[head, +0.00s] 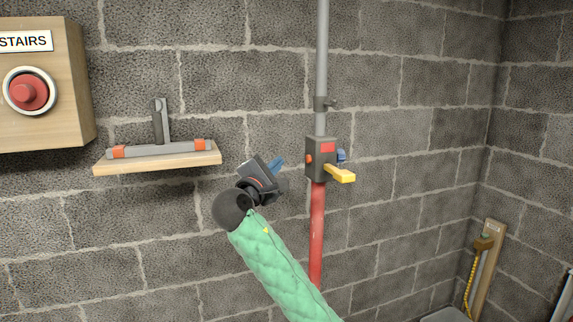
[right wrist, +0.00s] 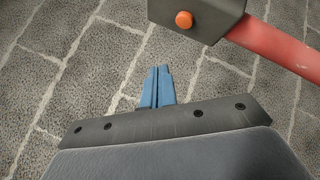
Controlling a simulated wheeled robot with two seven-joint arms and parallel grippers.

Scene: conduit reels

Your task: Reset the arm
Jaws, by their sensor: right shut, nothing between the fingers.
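My right arm (head: 275,265), in a green quilted sleeve, reaches up from the bottom of the head view. Its gripper (head: 277,166) is in front of the block wall, left of the pipe's grey valve box, with blue fingers. In the right wrist view the blue fingers (right wrist: 157,86) lie together, shut and empty. The grey box (head: 321,158) carries an orange button and a yellow lever (head: 341,175). In the right wrist view the box (right wrist: 195,15) is above and right of the fingertips, apart from them. My left gripper is not in view.
A wooden shelf (head: 158,158) holds a grey tool with orange ends. A wooden box with a red button (head: 29,91) is at upper left. A red pipe (head: 317,230) runs below the valve box. A yellow cord (head: 471,280) hangs at right by a wooden board (head: 490,262).

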